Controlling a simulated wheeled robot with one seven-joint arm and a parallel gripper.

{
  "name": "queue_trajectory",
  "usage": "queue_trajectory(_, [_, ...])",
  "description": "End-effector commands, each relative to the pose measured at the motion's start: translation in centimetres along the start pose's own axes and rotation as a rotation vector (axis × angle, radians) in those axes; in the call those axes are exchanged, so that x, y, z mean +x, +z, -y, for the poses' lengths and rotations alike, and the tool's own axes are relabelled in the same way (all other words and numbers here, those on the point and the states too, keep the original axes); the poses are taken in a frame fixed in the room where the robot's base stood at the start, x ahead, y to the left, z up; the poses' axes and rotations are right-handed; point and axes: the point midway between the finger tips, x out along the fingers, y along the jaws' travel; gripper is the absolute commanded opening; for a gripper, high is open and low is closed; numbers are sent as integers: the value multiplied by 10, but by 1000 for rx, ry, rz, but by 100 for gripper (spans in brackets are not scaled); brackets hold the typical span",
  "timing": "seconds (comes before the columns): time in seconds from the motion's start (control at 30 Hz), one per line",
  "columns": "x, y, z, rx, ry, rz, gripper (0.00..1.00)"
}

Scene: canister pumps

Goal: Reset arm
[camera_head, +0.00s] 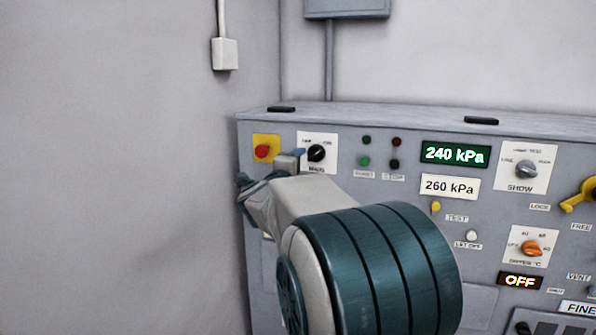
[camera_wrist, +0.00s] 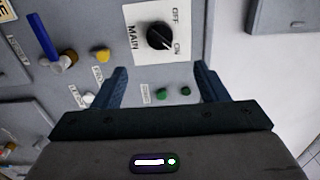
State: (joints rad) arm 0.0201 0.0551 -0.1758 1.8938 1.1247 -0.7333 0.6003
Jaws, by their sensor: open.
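My gripper (camera_wrist: 159,70) is open and empty in the wrist view. Its two dark blue fingers are spread apart and point toward the grey control panel. The black MAIN knob (camera_wrist: 159,36) on its white plate lies just beyond the fingertips, with nothing between the fingers. Its pointer appears turned toward ON. In the head view, the MAIN knob (camera_head: 316,153) shows just right of my gripper, which is mostly hidden behind my wrist and forearm. My arm covers the lower left of the panel.
The grey panel (camera_head: 450,125) carries a red button on yellow (camera_head: 262,151), a green 240 kPa display (camera_head: 455,154), a white 260 kPa plate (camera_head: 450,187), a SHOW knob (camera_head: 526,169), an orange dryer knob (camera_head: 531,248) and a yellow lever (camera_head: 580,196). A bare wall (camera_head: 110,170) stands left.

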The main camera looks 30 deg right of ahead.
Motion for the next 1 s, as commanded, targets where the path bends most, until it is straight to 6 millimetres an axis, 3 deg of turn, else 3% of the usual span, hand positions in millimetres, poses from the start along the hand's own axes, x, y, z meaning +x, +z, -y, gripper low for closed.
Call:
queue_trajectory(0.73, [-11, 6, 6, -26, 8, 39, 67])
queue_trajectory(0.87, [-32, 30, 19, -143, 37, 199, 67])
queue_trajectory(1.0, [-80, 65, 26, -372, 87, 477, 67])
